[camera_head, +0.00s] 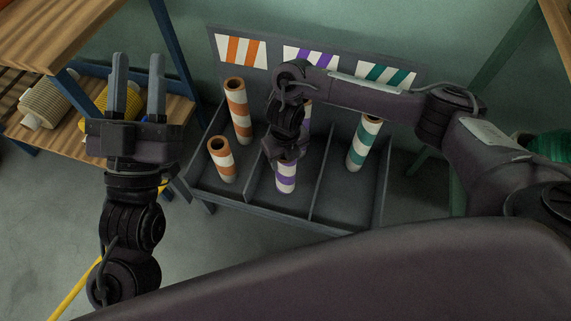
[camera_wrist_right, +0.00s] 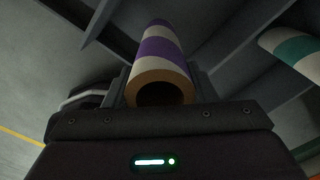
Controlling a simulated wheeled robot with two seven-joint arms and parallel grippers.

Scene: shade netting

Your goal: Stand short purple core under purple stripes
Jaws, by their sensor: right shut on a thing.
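My right gripper (camera_head: 284,157) is shut on the short purple core (camera_head: 286,180), a purple-and-white striped tube. It is roughly upright in the middle compartment of the grey rack (camera_head: 346,218); I cannot tell if its base touches the floor. In the right wrist view the core (camera_wrist_right: 161,62) sits between the fingers, its hollow open end towards the camera. The purple stripes sign (camera_head: 311,57) is on the back panel above the middle compartment. Another core (camera_head: 307,113) stands behind, mostly hidden by my right arm. My left gripper (camera_head: 137,84) is open and empty at left.
Two orange-striped cores, a tall one (camera_head: 238,111) and a short one (camera_head: 221,159), stand in the left compartment under orange stripes (camera_head: 241,50). A teal-striped core (camera_head: 364,142) stands in the right compartment under teal stripes (camera_head: 388,74). Dividers separate the compartments. A wooden shelf (camera_head: 75,147) holds spools at left.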

